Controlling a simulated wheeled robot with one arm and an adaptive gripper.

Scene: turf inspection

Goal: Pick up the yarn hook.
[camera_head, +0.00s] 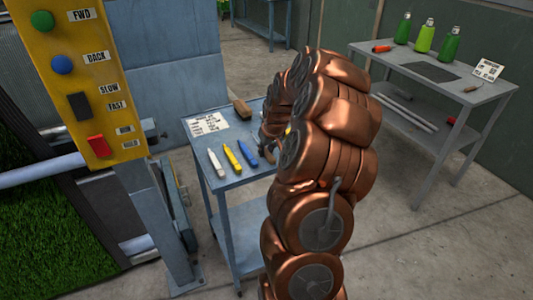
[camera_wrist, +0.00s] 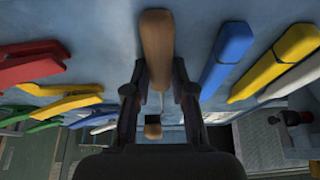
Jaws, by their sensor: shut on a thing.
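The yarn hook has a brown wooden handle (camera_wrist: 156,45) and a thin pale shaft below it in the wrist view. My gripper (camera_wrist: 158,78) is shut on the yarn hook, with one dark finger on each side near the lower end of the handle. The hook's tip cannot be made out. I cannot tell whether the hook touches the blue-grey cart top (camera_head: 204,157).
In the wrist view a blue marker (camera_wrist: 228,58) and a yellow marker (camera_wrist: 284,58) lie to the right. Several coloured clamps, one red (camera_wrist: 30,70), lie left. In the head view a brush (camera_head: 242,108) and label card (camera_head: 208,124) lie on the cart. A yellow control panel (camera_head: 85,85) stands left.

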